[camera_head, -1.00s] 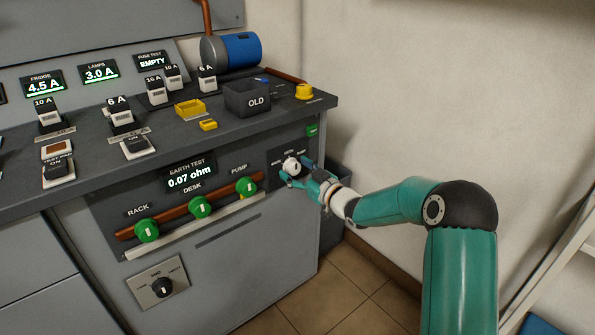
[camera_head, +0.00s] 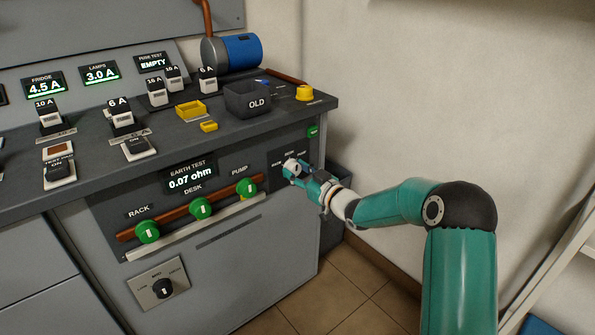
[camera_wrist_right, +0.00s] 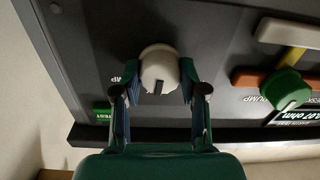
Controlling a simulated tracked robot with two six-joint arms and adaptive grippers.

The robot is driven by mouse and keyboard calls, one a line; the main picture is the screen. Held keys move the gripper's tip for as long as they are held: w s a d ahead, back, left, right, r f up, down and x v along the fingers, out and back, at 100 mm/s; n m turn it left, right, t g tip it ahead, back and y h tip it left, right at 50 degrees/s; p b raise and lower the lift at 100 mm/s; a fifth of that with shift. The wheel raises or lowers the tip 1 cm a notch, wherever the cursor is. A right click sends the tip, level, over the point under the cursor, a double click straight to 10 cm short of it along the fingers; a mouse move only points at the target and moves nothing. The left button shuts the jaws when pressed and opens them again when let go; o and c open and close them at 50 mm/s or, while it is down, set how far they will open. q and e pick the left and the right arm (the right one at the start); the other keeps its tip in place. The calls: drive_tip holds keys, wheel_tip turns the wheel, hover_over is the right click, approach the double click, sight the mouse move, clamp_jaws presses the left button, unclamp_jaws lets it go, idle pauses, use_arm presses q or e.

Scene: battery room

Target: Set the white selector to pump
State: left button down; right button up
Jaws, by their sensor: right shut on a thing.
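The white selector (camera_head: 291,166) is a round knob with a dark mark, on the dark panel at the right end of the desk front. In the right wrist view the white selector (camera_wrist_right: 159,72) sits between my two fingers, its dark mark in line with the hand. My right gripper (camera_head: 294,173) is shut on it, and in the wrist view both fingertips (camera_wrist_right: 159,80) touch its sides. The labels around the selector are too small or covered to read surely. My left gripper is not in view.
Green knobs for rack (camera_head: 147,232), desk (camera_head: 201,208) and pump (camera_head: 246,188) line the panel to the left, under the earth test display (camera_head: 190,179). The grey OLD bin (camera_head: 247,99) and a yellow button (camera_head: 304,92) stand above. A wall closes the right side.

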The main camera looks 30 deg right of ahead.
drive_tip(key=m+p, duration=0.2)
drive_tip(key=m, duration=0.4)
drive_tip(key=shift+m, duration=0.3)
drive_tip(key=m+p, duration=0.1)
drive_tip(key=m, duration=0.3)
drive_tip(key=shift+d+f+m+p, duration=0.1)
drive_tip(key=shift+d+m+p, duration=0.05)
drive_tip(key=shift+m+p, duration=0.25)
drive_tip(key=o, duration=1.1)
drive_tip(key=shift+o, duration=0.2)
drive_tip(key=s+d, duration=0.1)
drive_tip(key=s, duration=1.1)
drive_tip(key=shift+f, duration=0.2)
